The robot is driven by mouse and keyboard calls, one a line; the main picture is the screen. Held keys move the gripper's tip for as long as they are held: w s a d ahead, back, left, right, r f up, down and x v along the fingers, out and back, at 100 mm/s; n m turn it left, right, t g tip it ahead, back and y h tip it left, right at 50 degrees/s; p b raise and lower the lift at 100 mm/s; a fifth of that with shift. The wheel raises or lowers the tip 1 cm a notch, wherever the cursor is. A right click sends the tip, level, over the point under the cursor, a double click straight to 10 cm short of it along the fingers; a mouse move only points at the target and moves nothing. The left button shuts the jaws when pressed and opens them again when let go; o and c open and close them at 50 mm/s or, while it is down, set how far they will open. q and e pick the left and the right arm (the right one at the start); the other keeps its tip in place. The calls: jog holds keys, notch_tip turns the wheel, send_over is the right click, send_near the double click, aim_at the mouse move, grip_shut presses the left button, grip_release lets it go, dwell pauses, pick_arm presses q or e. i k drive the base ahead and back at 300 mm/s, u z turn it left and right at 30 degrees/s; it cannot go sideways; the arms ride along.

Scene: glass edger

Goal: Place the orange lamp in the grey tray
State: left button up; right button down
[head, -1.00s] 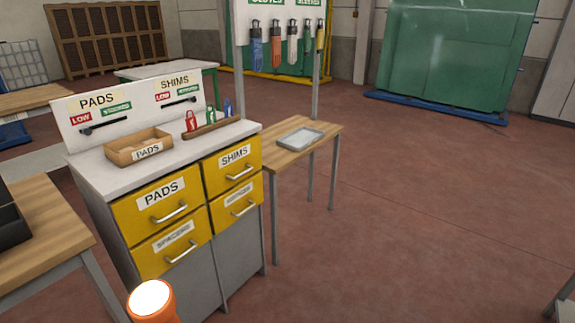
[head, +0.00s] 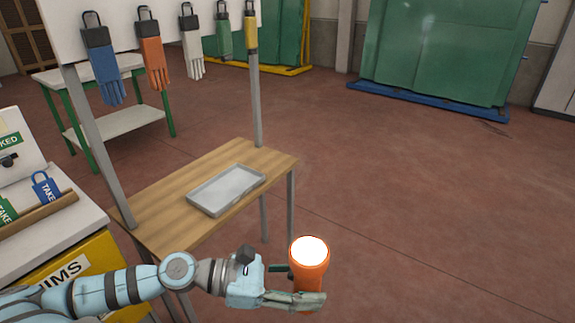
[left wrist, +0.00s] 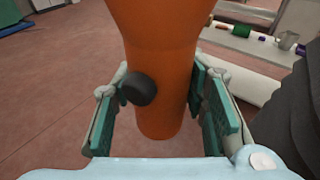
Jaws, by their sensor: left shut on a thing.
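The orange lamp (head: 310,264) is upright in my left gripper (head: 294,290), with its white lit face up. In the left wrist view the orange lamp (left wrist: 163,60) stands between the two green-padded fingers of my left gripper (left wrist: 165,115), its dark knob facing the camera. The grey tray (head: 227,189) lies empty on a small wooden table, up and to the left of the lamp in the head view. The lamp is apart from the tray, off the table's right front side. My right gripper is in neither view.
The wooden table (head: 160,205) has bare top around the tray. Several gloves hang from a white board (head: 70,35) above its back edge, between metal posts (head: 254,100). A yellow-drawer cabinet (head: 95,262) stands at the left. The red floor on the right is open.

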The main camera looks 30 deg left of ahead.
aim_at(211, 201)
jog(key=u, duration=0.15)
jog(key=i, duration=1.95)
jog(key=u, duration=1.65)
jog(key=i, duration=0.95)
jog(key=u, duration=1.25)
jog(key=i, duration=0.2)
jog(key=u, duration=0.05)
